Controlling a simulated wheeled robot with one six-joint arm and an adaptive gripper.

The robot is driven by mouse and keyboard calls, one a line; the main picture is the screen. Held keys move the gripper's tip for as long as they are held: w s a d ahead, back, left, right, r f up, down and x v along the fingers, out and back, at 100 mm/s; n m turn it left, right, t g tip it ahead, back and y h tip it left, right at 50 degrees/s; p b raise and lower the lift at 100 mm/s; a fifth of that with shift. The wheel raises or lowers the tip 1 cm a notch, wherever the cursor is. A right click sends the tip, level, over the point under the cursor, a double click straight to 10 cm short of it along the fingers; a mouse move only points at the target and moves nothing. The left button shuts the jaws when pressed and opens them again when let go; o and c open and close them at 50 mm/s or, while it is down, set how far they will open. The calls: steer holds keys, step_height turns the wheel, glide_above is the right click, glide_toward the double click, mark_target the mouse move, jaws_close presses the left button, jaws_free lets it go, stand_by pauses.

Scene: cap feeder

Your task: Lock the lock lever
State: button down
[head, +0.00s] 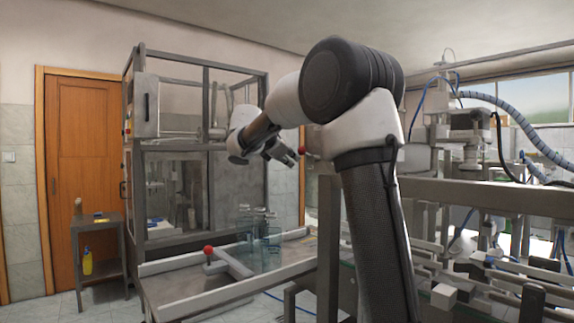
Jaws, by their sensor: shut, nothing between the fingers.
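Two levers with red ball knobs are in the head view, and I cannot tell for sure which is the lock lever. One red knob (302,150) is at the right side of the framed machine, just beyond my fingertips; its shaft is hidden or too small to see. The other red knob (209,250) stands upright on a short post on the conveyor table. My gripper (291,157) is raised in front of the machine's right side, pointing right and slightly down. It is shut and empty. I cannot tell whether it touches the nearer knob.
A glass-panelled machine frame (134,185) stands behind my arm. Clear bottles or jars (260,240) stand on the conveyor table (190,290). A small side table (97,224) with a yellow bottle (87,262) is at left. Machinery with hoses (470,140) crowds the right.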

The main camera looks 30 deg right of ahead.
steer(key=shift+r+m+t, duration=0.4)
steer(key=shift+r+t, duration=0.1)
stand_by(0.6)
steer(key=s+r+m+t+h, duration=0.1)
steer(key=s+r+m+t, duration=0.2)
steer(key=s+r+m, duration=0.1)
steer(key=shift+s+d+r+m+t+h, duration=0.25)
steer(key=shift+d+r+m+t+h, duration=0.15)
steer(key=shift+r+m, duration=0.55)
steer(key=shift+s+r, duration=0.15)
stand_by(0.6)
steer(key=w+a, duration=0.3)
steer(key=w, duration=0.1)
steer(key=s+v, duration=0.1)
steer(key=v, duration=0.7)
steer(key=shift+s+f, duration=0.2)
steer(key=shift+f, duration=0.3)
